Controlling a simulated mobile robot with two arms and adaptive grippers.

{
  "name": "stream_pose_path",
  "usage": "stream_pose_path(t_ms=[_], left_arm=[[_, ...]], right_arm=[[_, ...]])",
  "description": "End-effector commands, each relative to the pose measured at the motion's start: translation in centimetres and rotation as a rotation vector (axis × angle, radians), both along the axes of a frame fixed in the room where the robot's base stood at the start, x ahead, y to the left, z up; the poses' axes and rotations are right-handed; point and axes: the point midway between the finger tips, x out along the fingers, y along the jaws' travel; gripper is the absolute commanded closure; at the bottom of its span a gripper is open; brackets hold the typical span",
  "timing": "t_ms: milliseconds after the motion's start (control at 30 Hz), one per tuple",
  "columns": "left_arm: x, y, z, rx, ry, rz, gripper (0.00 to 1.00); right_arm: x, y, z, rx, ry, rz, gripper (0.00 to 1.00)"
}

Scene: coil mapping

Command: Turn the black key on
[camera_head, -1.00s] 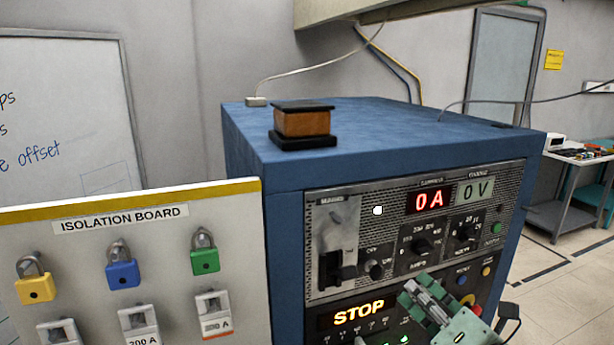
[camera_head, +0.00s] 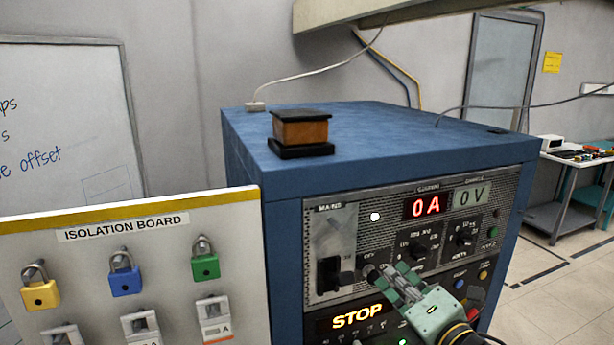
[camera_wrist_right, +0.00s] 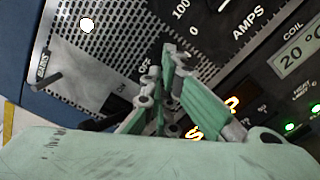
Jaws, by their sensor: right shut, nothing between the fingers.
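The blue power cabinet (camera_head: 375,130) has a grey control panel facing me. My right gripper (camera_head: 384,269) is in front of the panel, fingers together and empty. Its tips are at the small dark key switch (camera_head: 367,270), right of the mains lever (camera_head: 330,275). The fingers partly cover the switch, and I cannot tell whether they touch it. In the right wrist view the closed fingertips (camera_wrist_right: 172,62) are just beside a small "OFF" label (camera_wrist_right: 145,68); the key itself is mostly hidden behind the fingers. My left gripper is not in view.
The lower sign (camera_head: 357,316) reads STOP. The isolation board (camera_head: 230,248) with padlocks stands close at left. A small block (camera_head: 301,131) sits on the cabinet.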

Motion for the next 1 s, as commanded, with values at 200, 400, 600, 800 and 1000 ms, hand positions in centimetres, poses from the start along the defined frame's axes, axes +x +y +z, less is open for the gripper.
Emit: stream_pose_path(t_ms=[200, 400, 600, 800, 1000], left_arm=[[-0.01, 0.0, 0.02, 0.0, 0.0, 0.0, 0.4], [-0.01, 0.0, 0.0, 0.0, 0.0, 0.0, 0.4], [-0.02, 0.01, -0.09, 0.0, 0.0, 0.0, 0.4], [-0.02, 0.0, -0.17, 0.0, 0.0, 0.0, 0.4], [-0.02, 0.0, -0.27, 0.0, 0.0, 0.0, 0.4]], right_arm=[[0.16, -0.08, 0.49, 0.002, -0.01, -0.002, 1.0], [0.17, -0.08, 0.58, 0.002, -0.013, -0.002, 1.0], [0.13, 0.03, 0.48, 0.002, -0.015, -0.002, 1.0], [0.06, 0.21, 0.27, 0.003, -0.014, -0.001, 1.0], [-0.03, 0.42, -0.04, 0.003, -0.012, 0.0, 1.0]])
